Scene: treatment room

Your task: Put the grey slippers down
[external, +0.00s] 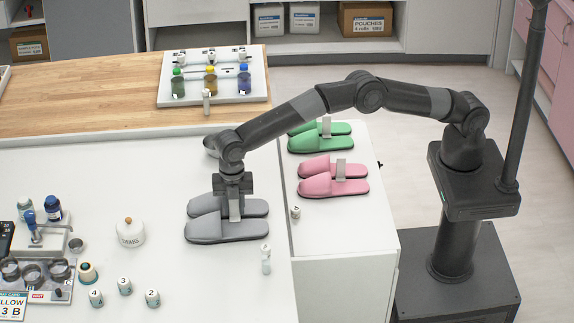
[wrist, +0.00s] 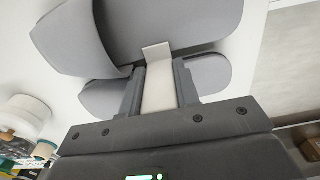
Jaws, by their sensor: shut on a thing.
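The pair of grey slippers (external: 252,230) is at the right part of the white table (external: 185,290), toes pointing left. A light strap or clip joins the two slippers in the middle. My gripper (external: 235,212) points down from above, shut on this clip. In the wrist view the clip (wrist: 158,85) sits between my two fingers, with the grey slippers (wrist: 165,22) beyond it. I cannot tell whether the soles touch the table or hang just above it.
Green slippers (external: 318,143) and pink slippers (external: 325,188) stand on a white cabinet to the right. A white jar (external: 130,232), small numbered bottles (external: 124,286) and a small bottle (external: 265,259) stand nearby. A bottle rack (external: 212,90) stands on the wooden top behind.

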